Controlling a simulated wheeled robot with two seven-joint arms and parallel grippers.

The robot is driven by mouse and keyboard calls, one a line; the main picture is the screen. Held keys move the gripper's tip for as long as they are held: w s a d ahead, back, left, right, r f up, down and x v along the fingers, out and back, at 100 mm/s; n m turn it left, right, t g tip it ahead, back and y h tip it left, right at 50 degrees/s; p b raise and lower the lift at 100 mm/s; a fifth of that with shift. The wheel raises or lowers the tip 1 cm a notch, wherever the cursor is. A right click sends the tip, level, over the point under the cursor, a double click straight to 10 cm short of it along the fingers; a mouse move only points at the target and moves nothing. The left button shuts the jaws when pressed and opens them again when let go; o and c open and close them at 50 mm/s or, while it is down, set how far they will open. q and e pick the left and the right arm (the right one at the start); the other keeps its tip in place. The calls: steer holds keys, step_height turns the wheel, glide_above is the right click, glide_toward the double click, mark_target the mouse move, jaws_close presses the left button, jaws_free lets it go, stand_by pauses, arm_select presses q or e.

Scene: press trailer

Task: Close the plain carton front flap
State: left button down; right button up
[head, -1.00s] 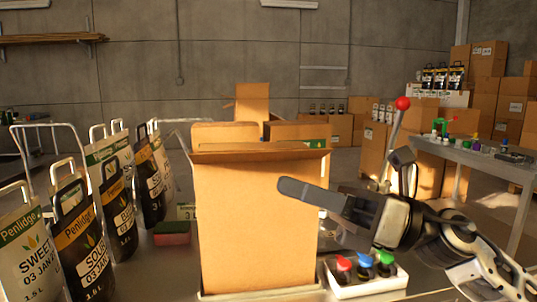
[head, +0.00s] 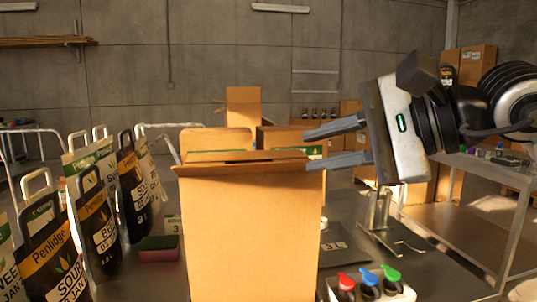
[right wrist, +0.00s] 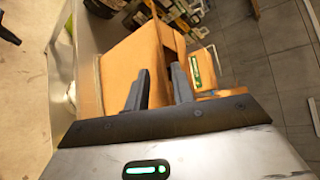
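The plain carton (head: 250,240) stands upright in the middle of the head view, its blank front towards me. Its front flap (head: 225,168) shows as a narrow band along the top front edge, jutting slightly past both sides. The carton also shows in the right wrist view (right wrist: 118,65), beyond the fingers. My right gripper (head: 306,150) is at the carton's top right corner, its fingers pointing left. The two fingers are apart with nothing between them; whether one touches the carton is unclear. In the right wrist view the fingers (right wrist: 160,68) also show a gap. My left gripper is not in view.
Several labelled bags (head: 95,225) stand left of the carton, with a sponge (head: 158,248) between. A box with coloured knobs (head: 370,285) is at the front right. More open cartons (head: 243,105) stand behind. A side table (head: 480,170) is at the right.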

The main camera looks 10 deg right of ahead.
mark_target(265, 163)
steer(key=p+x, duration=0.1)
steer(key=x, duration=0.7)
steer(key=shift+w+a+f, duration=0.2)
steer(key=shift+a, duration=0.05)
jaws_close()
